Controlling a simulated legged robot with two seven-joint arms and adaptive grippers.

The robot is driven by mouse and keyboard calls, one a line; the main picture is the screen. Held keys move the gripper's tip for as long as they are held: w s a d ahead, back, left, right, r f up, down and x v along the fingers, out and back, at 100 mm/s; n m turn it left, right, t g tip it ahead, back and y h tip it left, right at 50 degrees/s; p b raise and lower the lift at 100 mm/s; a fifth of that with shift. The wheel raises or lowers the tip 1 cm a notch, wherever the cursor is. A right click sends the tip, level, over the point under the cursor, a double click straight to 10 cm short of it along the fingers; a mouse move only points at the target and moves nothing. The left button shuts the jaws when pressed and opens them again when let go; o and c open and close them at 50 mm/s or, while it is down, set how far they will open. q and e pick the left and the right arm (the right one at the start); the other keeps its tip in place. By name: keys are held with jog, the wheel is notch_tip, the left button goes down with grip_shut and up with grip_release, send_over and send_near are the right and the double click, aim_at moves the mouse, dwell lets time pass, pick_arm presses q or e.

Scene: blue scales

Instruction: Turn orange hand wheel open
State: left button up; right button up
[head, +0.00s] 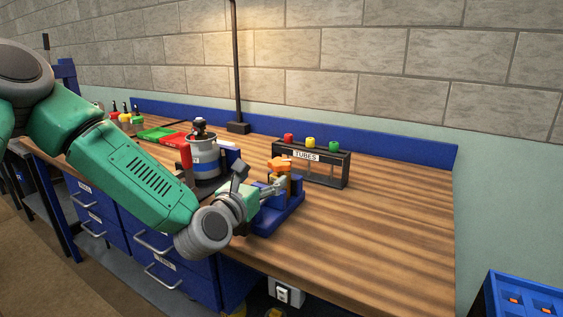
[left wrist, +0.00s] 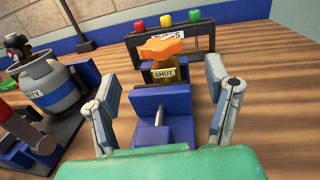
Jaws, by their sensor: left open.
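The orange hand wheel (head: 279,165) sits on top of a brass-coloured valve body on a blue stand (head: 290,213) on the wooden bench. In the left wrist view the wheel (left wrist: 161,48) is ahead, above a label reading SHUT (left wrist: 163,73). My left gripper (head: 258,180) is close to the stand in the head view. In the left wrist view the left gripper (left wrist: 168,90) has its fingers spread wide, one on each side of the stand, with nothing held. The wheel lies beyond the fingertips. My right gripper is not in view.
A black TUBES rack (head: 318,165) with red, yellow and green caps stands behind the valve. A grey canister (head: 205,160) with a blue band stands to the left. The bench's right side (head: 385,230) is clear. A blue crate (head: 525,298) is at the lower right.

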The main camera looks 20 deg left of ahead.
aim_at(285, 158)
pick_arm(q)
jog(key=w, duration=1)
jog(key=shift+w+d+f, duration=0.15)
jog(key=shift+d, duration=0.05)
jog(key=c, duration=1.2)
